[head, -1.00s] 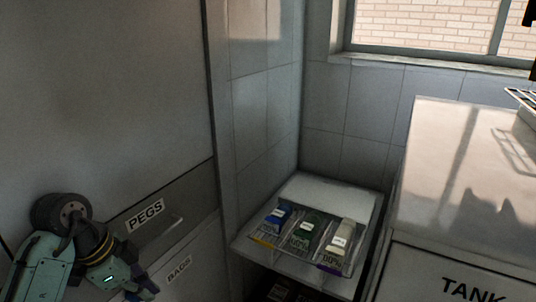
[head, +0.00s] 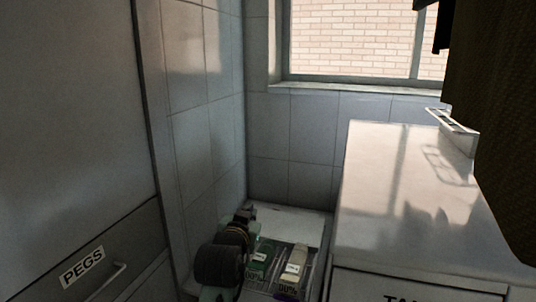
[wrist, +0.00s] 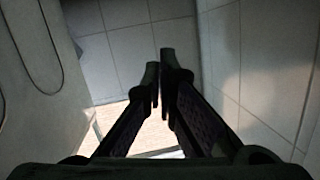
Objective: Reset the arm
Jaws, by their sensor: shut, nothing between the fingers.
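My gripper (head: 247,212) shows in the head view at the lower middle, in front of the corner shelf and pointing up toward the tiled corner. In the wrist view its two dark fingers (wrist: 164,68) come together near the middle of the picture, with nothing between them. My arm covers the left part of the shelf, so the blue-topped item seen there before is hidden.
A white shelf (head: 299,222) holds a green item (head: 262,257) and a white item (head: 295,262). A white tank unit (head: 400,190) stands right, with a wire rack (head: 455,130) on it. The PEGS drawer (head: 85,268) is left. Tiled walls close the corner.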

